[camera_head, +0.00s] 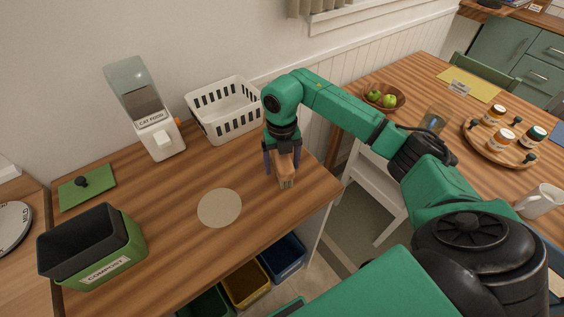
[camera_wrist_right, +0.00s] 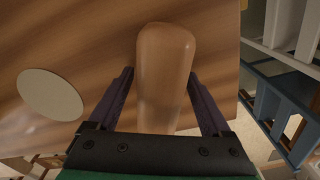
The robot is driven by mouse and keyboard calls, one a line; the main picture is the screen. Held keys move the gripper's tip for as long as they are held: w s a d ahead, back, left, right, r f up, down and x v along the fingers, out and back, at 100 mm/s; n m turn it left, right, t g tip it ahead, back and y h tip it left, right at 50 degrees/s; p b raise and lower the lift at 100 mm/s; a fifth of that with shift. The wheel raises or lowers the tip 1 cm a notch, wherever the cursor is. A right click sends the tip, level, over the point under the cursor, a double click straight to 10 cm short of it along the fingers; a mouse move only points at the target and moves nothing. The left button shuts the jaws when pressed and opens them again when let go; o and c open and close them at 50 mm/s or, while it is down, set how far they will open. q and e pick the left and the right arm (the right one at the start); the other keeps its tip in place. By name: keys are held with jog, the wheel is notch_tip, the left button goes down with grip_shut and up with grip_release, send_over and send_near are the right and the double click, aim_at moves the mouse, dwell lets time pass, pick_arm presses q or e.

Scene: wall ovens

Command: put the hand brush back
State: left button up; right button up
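The hand brush (camera_head: 285,182), of which I see a pale wooden handle, is at the right end of the wooden counter. Its rounded handle (camera_wrist_right: 165,60) fills the middle of the right wrist view; I cannot make out bristles. My right gripper (camera_head: 281,172) points down over it with one dark finger on each side. In the wrist view the fingers of this gripper (camera_wrist_right: 161,75) are apart, with a gap beside the handle on the left. Whether the right finger touches it is unclear. My left gripper is out of view.
A beige disc (camera_head: 219,208) lies on the counter. Behind stand a white basket (camera_head: 226,122) and a cat food dispenser (camera_head: 158,138). A compost bin (camera_head: 122,258) and green lid (camera_head: 99,181) are at left. Bins (camera_head: 246,285) sit below; a white chair (camera_head: 373,180) is beyond the right edge.

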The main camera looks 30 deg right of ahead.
jog(key=shift+r, duration=0.15)
jog(key=shift+w+r, duration=0.1)
jog(key=shift+r, duration=0.1)
notch_tip(320, 180, up, 5)
jog(key=shift+r+b, duration=0.1)
jog(key=shift+b, duration=0.9)
notch_tip(320, 180, up, 6)
jog(key=shift+r+p, duration=0.2)
jog(key=shift+p, duration=0.15)
jog(key=shift+f, duration=0.1)
